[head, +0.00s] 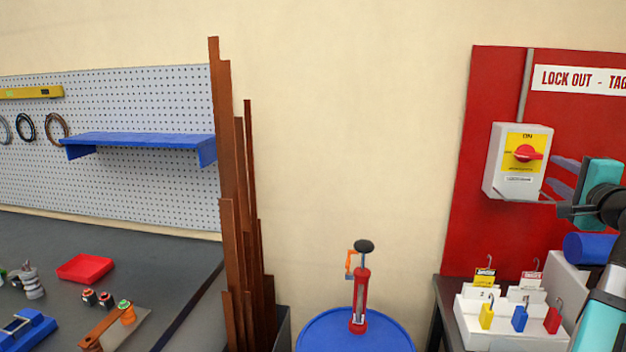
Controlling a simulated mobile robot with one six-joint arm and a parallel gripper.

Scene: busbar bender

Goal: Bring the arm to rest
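My arm reaches in from the right edge, its teal and black links partly out of the frame. My gripper (562,196) is at the arm's left end, in front of the red lockout board (490,240). It is just right of and below the grey switch box (499,165) with a red rotary handle (527,153) on a yellow plate. A thin grey part runs from the gripper to the box's lower edge; I cannot tell if they touch. The fingers are small and partly overlapped, so their opening is unclear. I see nothing held.
Below the arm, a white rack (478,328) holds tags and several coloured padlocks. A red hand pump (360,303) stands on a blue drum (320,335). Brown bars (229,180) stand upright beside the dark bench (130,250). A blue shelf (140,140) juts from the pegboard. The middle wall is clear.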

